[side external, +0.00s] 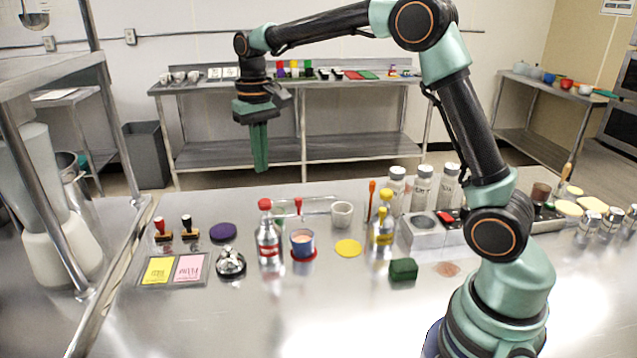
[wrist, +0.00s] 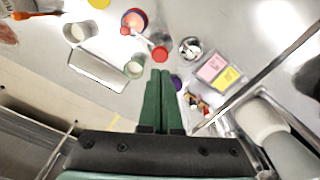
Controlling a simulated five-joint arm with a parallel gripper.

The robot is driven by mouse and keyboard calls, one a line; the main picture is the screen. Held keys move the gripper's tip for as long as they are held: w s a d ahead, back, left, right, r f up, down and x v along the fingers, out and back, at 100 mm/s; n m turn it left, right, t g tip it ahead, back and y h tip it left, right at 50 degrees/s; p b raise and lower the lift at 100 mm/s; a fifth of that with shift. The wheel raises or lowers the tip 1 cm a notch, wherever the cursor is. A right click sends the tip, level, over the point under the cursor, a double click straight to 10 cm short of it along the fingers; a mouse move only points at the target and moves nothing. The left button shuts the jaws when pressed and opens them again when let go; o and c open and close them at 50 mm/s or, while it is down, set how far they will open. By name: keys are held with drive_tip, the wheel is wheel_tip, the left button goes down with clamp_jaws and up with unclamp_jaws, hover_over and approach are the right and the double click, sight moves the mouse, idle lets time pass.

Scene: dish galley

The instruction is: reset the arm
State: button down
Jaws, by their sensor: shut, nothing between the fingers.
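My gripper (side external: 260,168) hangs from my raised arm, pointing down above the far edge of the steel table (side external: 330,320) in the side view. Its green fingers are shut together with nothing between them. In the wrist view the closed fingers (wrist: 160,78) reach up from the bottom middle. In the side view the fingertips are apart from all objects, above and behind the purple disc (side external: 223,232) and the red-capped bottle (side external: 268,235).
A blue-red cup (side external: 303,244), white cup (side external: 342,214), yellow disc (side external: 348,248), green block (side external: 403,269) and silver bell (side external: 230,263) stand on the table. Yellow and pink cards (side external: 173,270) lie at left. A metal shelf frame (side external: 120,240) with a blender rises at the left.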

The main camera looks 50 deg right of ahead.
drive_tip(key=shift+r, duration=0.25)
drive_tip(key=s+r+n+t, duration=0.1)
drive_tip(key=s+r+t, duration=0.3)
drive_tip(key=s, duration=0.5)
drive_tip(key=s+a+f+n+t, duration=0.1)
drive_tip(key=s+f+n, duration=0.1)
drive_tip(key=s, duration=0.8)
drive_tip(key=shift+a+f+t, duration=0.15)
drive_tip(key=shift+a+t, duration=0.05)
drive_tip(key=shift+t, duration=0.1)
